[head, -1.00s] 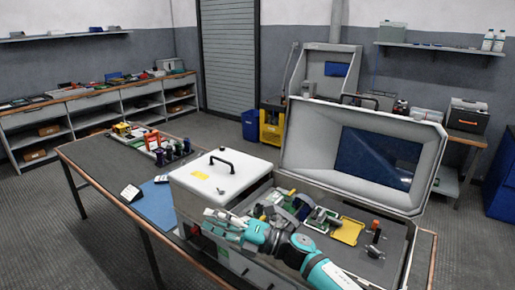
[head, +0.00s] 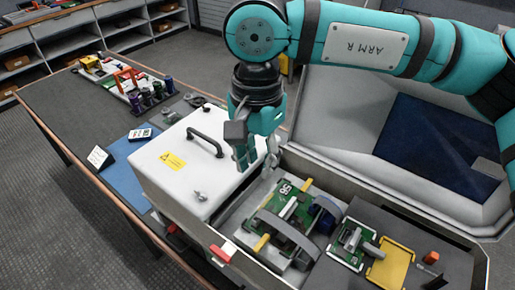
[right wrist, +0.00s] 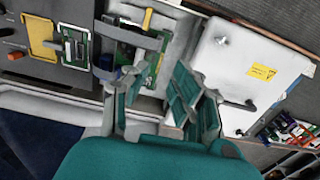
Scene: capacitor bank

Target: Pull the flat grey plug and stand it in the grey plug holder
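Two flat grey bands (head: 278,228) arch over a green circuit board marked 58 (head: 288,205) in the open box; they also show in the right wrist view (right wrist: 132,34). I cannot tell which part is the flat grey plug. A grey piece sits on a small green board (head: 352,243) to the right; I cannot clearly make out the grey plug holder. My right gripper (head: 256,160) points down beside the white lid, behind and left of the board. Its fingers are apart and empty in the right wrist view (right wrist: 155,100). My left gripper is out of view.
A white box top with a black handle (head: 205,142) stands to the left. The raised lid (head: 345,110) rises behind the open box. A yellow tray (head: 390,264) and an orange block (head: 431,257) lie at the right. The workbench (head: 75,120) holds several coloured parts.

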